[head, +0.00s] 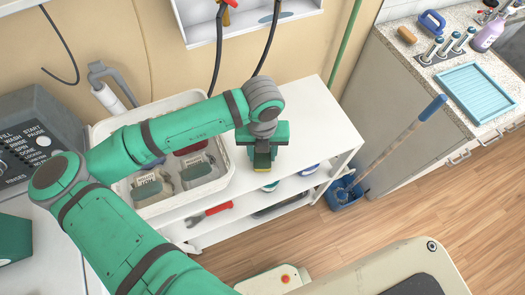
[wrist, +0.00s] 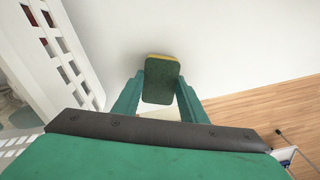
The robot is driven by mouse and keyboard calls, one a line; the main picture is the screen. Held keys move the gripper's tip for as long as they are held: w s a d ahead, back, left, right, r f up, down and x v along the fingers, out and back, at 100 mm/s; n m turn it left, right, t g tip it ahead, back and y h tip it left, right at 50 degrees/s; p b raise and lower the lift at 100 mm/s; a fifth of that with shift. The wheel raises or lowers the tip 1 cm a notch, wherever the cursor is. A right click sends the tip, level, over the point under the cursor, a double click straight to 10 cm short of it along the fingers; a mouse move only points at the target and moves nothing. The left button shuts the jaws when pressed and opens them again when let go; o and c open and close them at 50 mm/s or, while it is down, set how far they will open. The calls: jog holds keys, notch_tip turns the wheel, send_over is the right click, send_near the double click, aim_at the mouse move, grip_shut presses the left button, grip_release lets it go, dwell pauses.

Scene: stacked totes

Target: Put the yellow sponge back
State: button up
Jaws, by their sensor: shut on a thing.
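The yellow sponge, with a dark green scouring face (wrist: 162,82), is between my gripper's fingers in the wrist view. Its yellow layer shows as a thin strip along its far edge. In the head view the sponge (head: 262,162) hangs below my gripper (head: 264,150), over the white shelf unit's top (head: 312,115). My gripper is shut on it. White surface lies beyond the sponge in the wrist view; whether the sponge touches it I cannot tell.
The shelf top to the right is clear. A counter (head: 410,75) holds a blue tray (head: 485,92).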

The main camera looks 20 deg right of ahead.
aim_at(262, 156)
jog(key=shift+a, duration=0.15)
jog(key=o, duration=1.1)
jog(key=shift+s+f, duration=0.1)
notch_tip(262, 156, up, 12)
dwell(0.4)
